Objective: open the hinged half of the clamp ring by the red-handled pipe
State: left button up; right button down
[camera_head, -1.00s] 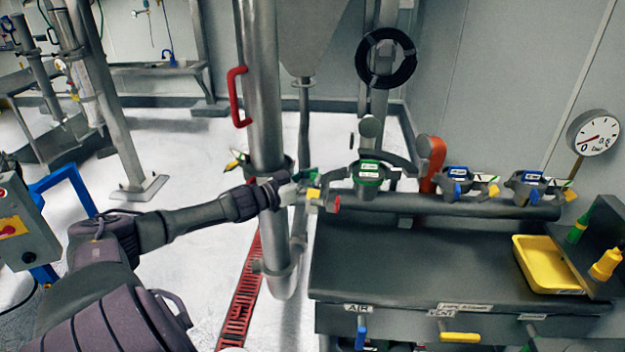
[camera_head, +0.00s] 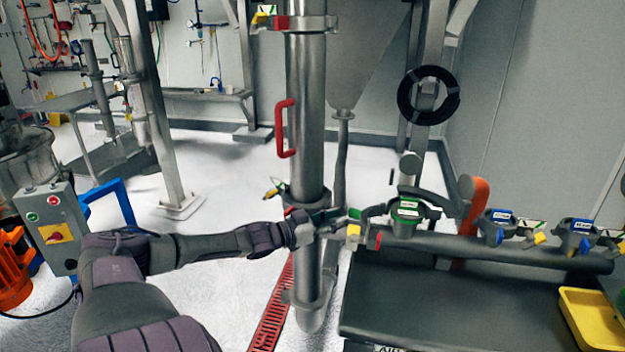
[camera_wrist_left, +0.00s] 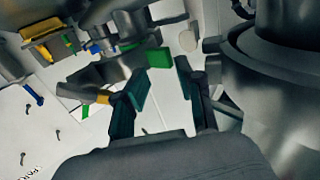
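The red-handled pipe (camera_head: 306,165) stands upright in the middle of the head view, with its red handle (camera_head: 281,128) on the left side. A dark clamp ring with a green label (camera_head: 405,208) sits on the rack bar to the pipe's right. My left gripper (camera_head: 338,220) is in front of the pipe, at the left side of this ring. In the left wrist view its teal-tipped fingers (camera_wrist_left: 162,92) are apart, with a green piece (camera_wrist_left: 158,57) beyond the gap. I cannot tell whether they touch the ring. My right gripper is not in view.
Another clamp ring (camera_head: 300,23) is around the pipe's top. Two blue-labelled clamps (camera_head: 497,224) (camera_head: 576,234) sit farther right on the bar. A dark bench (camera_head: 450,305) with a yellow tray (camera_head: 596,318) is below. A control box (camera_head: 52,228) stands at left.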

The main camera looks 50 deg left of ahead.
pick_arm(q)
jog(key=v, duration=0.6)
jog(key=shift+s+r, duration=0.15)
jog(key=shift+s, duration=0.2)
dwell(0.6)
